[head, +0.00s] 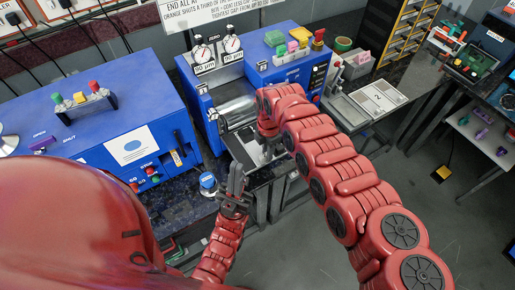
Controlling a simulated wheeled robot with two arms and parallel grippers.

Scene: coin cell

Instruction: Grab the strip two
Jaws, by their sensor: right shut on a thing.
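My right arm reaches in from the lower right to the roller machine (212,118) at the centre. My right gripper (264,152) is low in front of the machine's silver roller (238,109), over a small grey tray. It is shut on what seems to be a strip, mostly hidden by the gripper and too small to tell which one. My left gripper (236,182) points up, just left of and below the right one, beside the dark bench edge. I see nothing in it, and its finger gap is too small to judge.
A blue machine (125,110) with coloured buttons stands at the left. A blue-topped knob (208,181) sits on the dark bench near my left gripper. A light board (378,97) lies on the right bench. The grey floor at the right is mostly open.

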